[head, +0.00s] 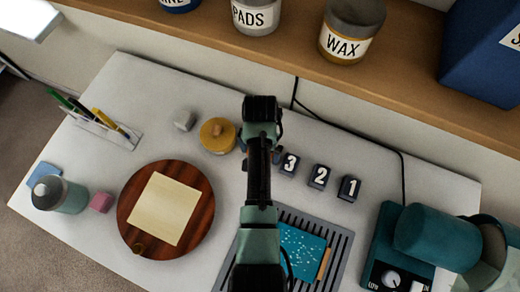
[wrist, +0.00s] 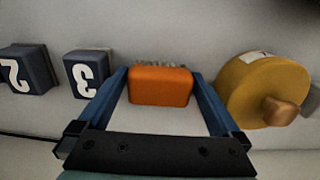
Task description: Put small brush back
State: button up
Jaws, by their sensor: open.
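The small brush (wrist: 160,86) shows in the wrist view as an orange block with pale bristles along its far edge, on the white table. My gripper (wrist: 160,76) is open, with one blue finger on each side of the brush; I cannot tell whether either finger touches it. In the head view my gripper (head: 261,158) is over the table between the yellow round-lidded pot and the number 3 block, and my arm hides the brush.
The yellow pot (head: 217,136) and the 3 block (head: 289,163) stand close on either side of my gripper. A pen holder (head: 108,132), round wooden board (head: 127,212) and slotted grey mat (head: 337,245) are on the table. A shelf (head: 290,58) with jars runs behind.

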notch_tip(320, 180, up, 8)
jog(key=shift+f, duration=0.25)
jog(key=shift+r, duration=0.15)
dwell(0.5)
